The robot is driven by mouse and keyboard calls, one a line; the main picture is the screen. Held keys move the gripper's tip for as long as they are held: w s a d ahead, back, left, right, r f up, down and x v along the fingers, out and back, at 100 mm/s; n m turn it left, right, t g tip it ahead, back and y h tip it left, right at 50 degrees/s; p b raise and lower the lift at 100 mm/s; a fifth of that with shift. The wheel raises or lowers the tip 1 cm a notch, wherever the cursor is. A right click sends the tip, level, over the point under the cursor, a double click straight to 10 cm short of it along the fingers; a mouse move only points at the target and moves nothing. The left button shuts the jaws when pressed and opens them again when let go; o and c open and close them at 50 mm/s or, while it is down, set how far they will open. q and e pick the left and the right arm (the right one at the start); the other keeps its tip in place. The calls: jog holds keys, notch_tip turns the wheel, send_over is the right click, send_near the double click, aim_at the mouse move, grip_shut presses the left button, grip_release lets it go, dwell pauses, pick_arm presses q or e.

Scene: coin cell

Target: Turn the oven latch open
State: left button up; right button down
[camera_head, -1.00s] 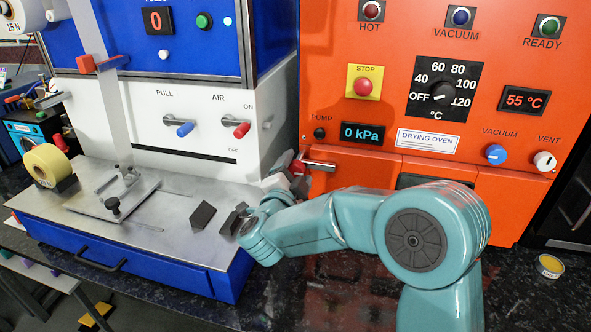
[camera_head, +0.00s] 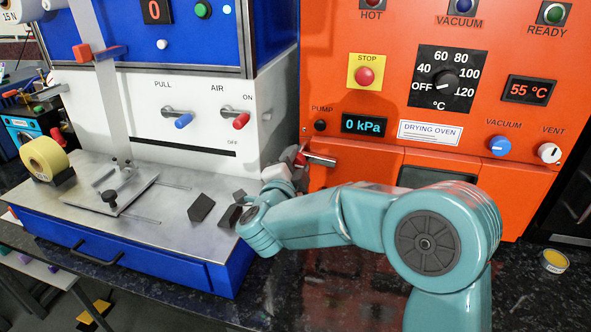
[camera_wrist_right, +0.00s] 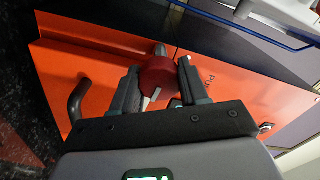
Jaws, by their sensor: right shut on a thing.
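The orange drying oven (camera_head: 340,178) stands at the right of the head view. Its latch is a metal bar (camera_head: 320,160) at the door's upper left, with a red grip (camera_head: 301,158) on its left end. My right gripper (camera_head: 296,163) is at this red grip, partly hidden by its own wrist. In the right wrist view the red grip (camera_wrist_right: 157,77) sits between the two dark fingers of my right gripper (camera_wrist_right: 156,88), which is shut on it. The oven door (camera_wrist_right: 95,68) lies behind it. My left gripper is not in view.
The blue and white machine (camera_head: 150,105) stands left of the oven, with a metal deck (camera_head: 120,215) close to my right wrist. Dark blocks (camera_head: 201,208) lie on the deck. A small yellow-topped tin (camera_head: 554,261) stands on the dark counter (camera_head: 520,295) at right.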

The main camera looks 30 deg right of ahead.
jog(key=m+b, duration=0.4)
jog(key=b, duration=0.1)
jog(key=m+b, duration=0.5)
jog(key=b, duration=0.1)
jog(key=m+b, duration=0.4)
jog(key=b, duration=0.2)
jog(key=shift+f, duration=0.3)
jog(key=shift+r+m+b, duration=0.1)
jog(key=shift+m+b, duration=1.25)
jog(key=shift+m, duration=0.55)
jog(key=c, duration=0.6)
grip_release()
jog(key=shift+r, duration=0.1)
